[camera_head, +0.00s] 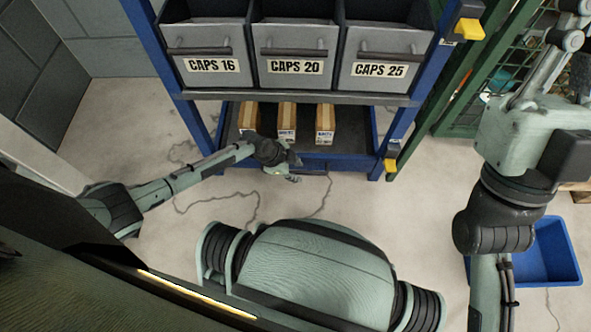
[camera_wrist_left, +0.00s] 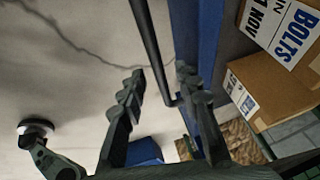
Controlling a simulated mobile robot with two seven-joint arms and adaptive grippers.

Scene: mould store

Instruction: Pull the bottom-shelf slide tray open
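The bottom-shelf slide tray (camera_head: 345,163) is a dark tray with a blue edge, low in the blue rack. Three cardboard boxes stand in it, one of them (camera_head: 287,118) in the middle. My left gripper (camera_head: 291,177) is at the tray's front edge. In the left wrist view its fingers (camera_wrist_left: 162,78) are apart, and the dark handle bar (camera_wrist_left: 154,48) runs between them without visible contact on both sides. The tray's blue front (camera_wrist_left: 200,60) is just right of the bar. On the right, my right arm's end (camera_head: 530,125) rises beside the rack; its fingertips are not clear.
Above the tray are bins labelled CAPS 16 (camera_head: 205,68), CAPS 20 (camera_head: 294,68) and CAPS 25 (camera_head: 378,70). Yellow catches (camera_head: 468,28) sit on the right post. A blue tub (camera_head: 555,250) is on the floor at right. The floor before the tray is clear.

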